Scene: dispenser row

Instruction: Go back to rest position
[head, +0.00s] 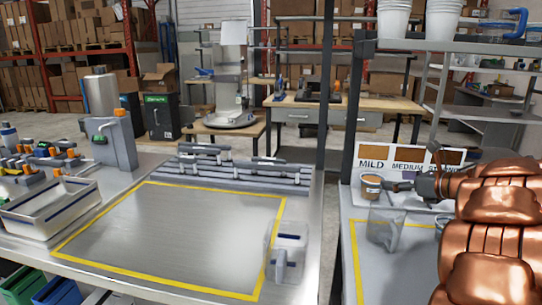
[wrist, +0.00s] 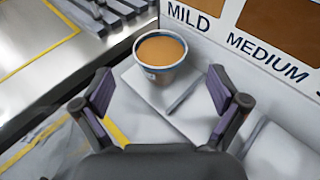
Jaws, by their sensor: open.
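My gripper (head: 398,186) is at the right of the head view, at the end of my copper-coloured arm. In the wrist view my gripper (wrist: 161,92) is open, its two dark fingers wide apart with nothing between them. A cup of orange-brown content (head: 371,187) stands upright just beyond the fingertips, in front of the MILD label. It also shows in the wrist view (wrist: 161,54), ahead of the gap and apart from both fingers. My arm hides much of the right table in the head view.
A sign board (head: 408,160) reading MILD and MEDIUM stands behind the cup. A clear pitcher (head: 384,229) stands below my gripper on the right table. Another clear pitcher (head: 287,250) stands on the left table. The yellow-outlined area (head: 175,235) there is mostly bare.

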